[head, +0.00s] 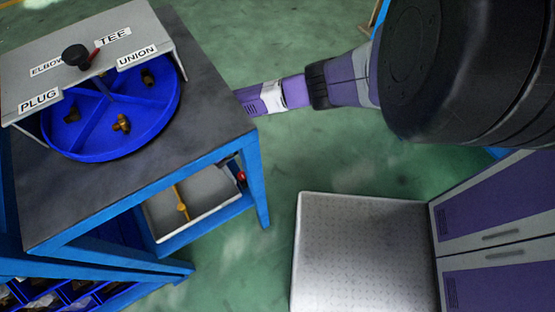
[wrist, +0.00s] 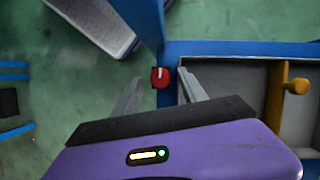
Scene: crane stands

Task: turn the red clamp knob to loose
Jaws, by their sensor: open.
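The red clamp knob (wrist: 160,77) shows in the wrist view as a small red disc with a white mark pointing up the picture. It sits by the blue frame, at the side of a grey tray. In the head view the red knob (head: 241,176) is small, at the tray's right end under the table. My gripper (wrist: 160,85) is open in the wrist view. Its two fingers lie left and right of the knob, and whether they touch it I cannot tell.
The grey tray (head: 165,226) has a yellow-orange handle (wrist: 295,86). A blue table leg (head: 257,185) stands close to the knob. On the table are a blue divided dish (head: 150,120) with brass fittings and a labelled cover (head: 20,75).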

